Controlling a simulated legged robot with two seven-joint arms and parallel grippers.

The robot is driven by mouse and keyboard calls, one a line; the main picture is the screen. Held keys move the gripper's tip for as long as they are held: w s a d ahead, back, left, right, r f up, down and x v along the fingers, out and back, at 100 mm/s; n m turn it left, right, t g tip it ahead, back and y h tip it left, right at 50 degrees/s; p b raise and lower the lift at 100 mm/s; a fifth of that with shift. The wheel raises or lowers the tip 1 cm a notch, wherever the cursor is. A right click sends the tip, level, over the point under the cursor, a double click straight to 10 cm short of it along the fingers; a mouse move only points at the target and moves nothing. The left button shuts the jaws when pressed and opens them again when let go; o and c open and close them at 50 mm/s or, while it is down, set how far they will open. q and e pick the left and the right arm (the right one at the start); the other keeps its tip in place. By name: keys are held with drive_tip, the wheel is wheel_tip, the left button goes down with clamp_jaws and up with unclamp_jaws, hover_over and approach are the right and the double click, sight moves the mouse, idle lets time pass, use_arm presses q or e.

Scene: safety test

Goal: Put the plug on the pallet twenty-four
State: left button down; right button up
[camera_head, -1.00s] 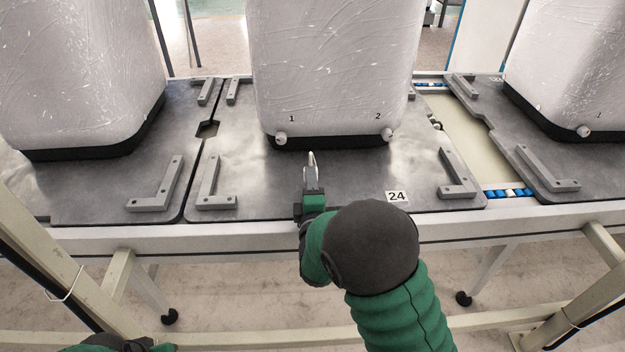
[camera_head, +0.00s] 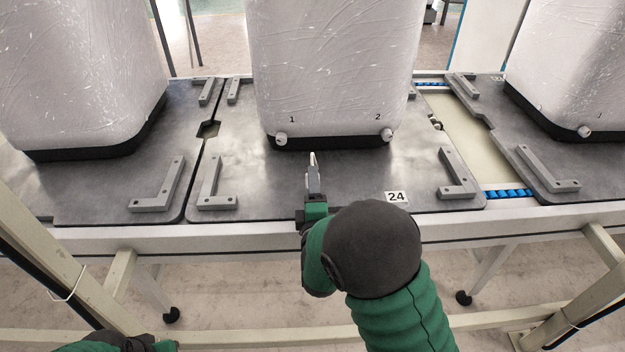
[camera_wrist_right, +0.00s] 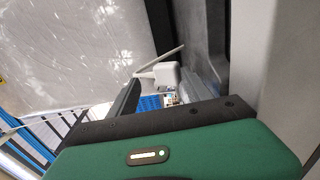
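Pallet twenty-four (camera_head: 260,195) is the dark grey plate in the middle of the head view, with a "24" label (camera_head: 397,197) near its front edge. My right gripper (camera_head: 313,178) is over the front of this pallet, left of the label. In the right wrist view, a small white plug (camera_wrist_right: 165,74) with a thin pale rod sits between the fingers of my right gripper (camera_wrist_right: 163,92), which look shut on it. Whether the plug touches the pallet cannot be told. Only part of my left arm shows at the bottom left; its fingers are out of view.
A large wrapped white container (camera_head: 335,65) stands on the pallet, with white knobs marked 1 (camera_head: 281,138) and 2 (camera_head: 387,135). Grey corner brackets (camera_head: 212,185) rise from the pallet. Neighbouring loaded pallets stand left and right.

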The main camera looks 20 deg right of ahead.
drive_tip(key=p+v, duration=0.2)
drive_tip(key=v, duration=0.7)
drive_tip(key=shift+s+p, duration=0.4)
drive_tip(key=shift+a+r, duration=0.1)
